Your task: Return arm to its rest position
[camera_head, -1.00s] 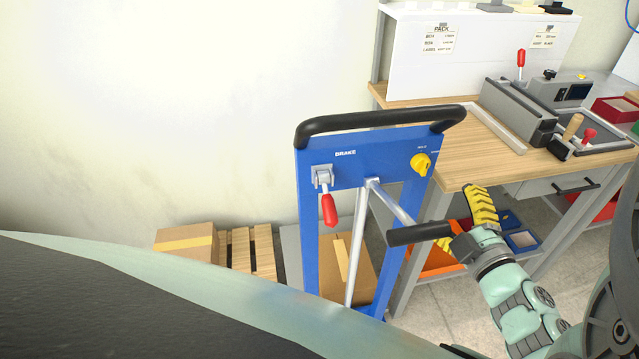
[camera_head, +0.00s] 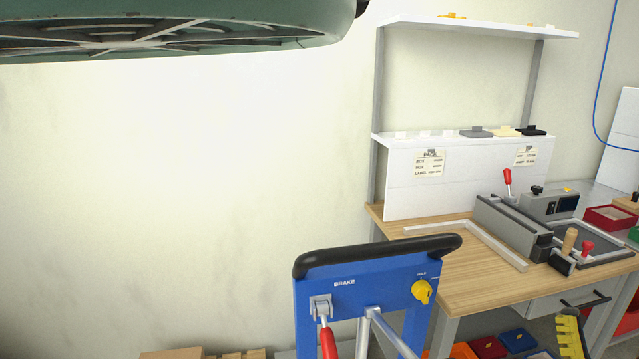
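The cart's panel has a brake lever (camera_head: 327,338) with a red grip hanging down and a yellow knob (camera_head: 422,291). The cart's lower part is out of view.
The bench carries a grey machine (camera_head: 515,225) with a red-tipped lever, a pale L-shaped guide (camera_head: 480,240) and a white backboard (camera_head: 470,185) under a shelf (camera_head: 475,27). Coloured bins (camera_head: 518,339) sit below. The wall at left is clear.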

